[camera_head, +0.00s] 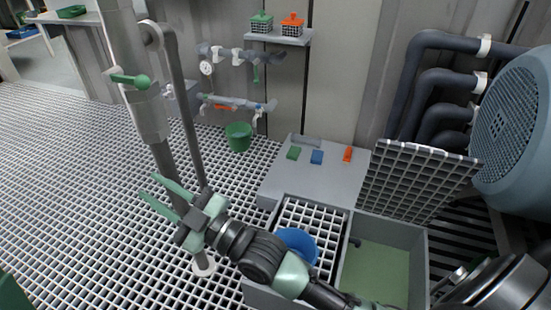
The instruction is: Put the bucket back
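A green bucket (238,137) stands upright on the floor grating, below the wall pipes. A blue bucket (301,240) sits on the white grating of the grey basin unit, partly hidden behind my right arm. My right gripper (148,186) comes in from the lower right and points left, with its two pale green fingers spread apart. No bucket is between the fingers, and both buckets are clear of them. A grey post crosses the view by the finger bases; I cannot tell whether they touch. My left gripper is not in view.
The basin unit has an open compartment (376,270) with a green bottom and a raised grid lid (418,180). Green, blue and orange blocks lie on its grey top (283,170). A large blue-grey motor housing (515,130) fills the right. Open floor grating (70,170) lies left.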

